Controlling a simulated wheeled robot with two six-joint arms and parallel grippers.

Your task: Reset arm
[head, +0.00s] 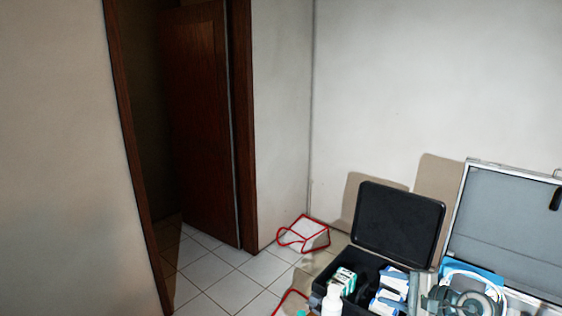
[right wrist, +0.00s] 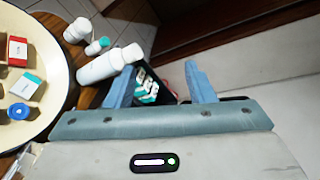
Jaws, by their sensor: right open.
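My right gripper (right wrist: 158,82) shows in the right wrist view with its two blue fingers spread apart and nothing held between them. Beyond the fingers is part of a black case with green-and-white boxes (right wrist: 146,88), partly hidden by the left finger. A white bottle (right wrist: 110,64) lies close to the left finger in the picture; I cannot tell whether they touch. I cannot clearly make out either gripper in the head view. My left gripper is not in view.
A round cream tray (right wrist: 62,60) holds small boxes. The open black case (head: 400,224) and an open silver case (head: 510,232) stand at the lower right. A red-trimmed bag (head: 308,236) lies behind. A doorway with a brown door (head: 203,125) is left; tiled floor (head: 210,282) there is clear.

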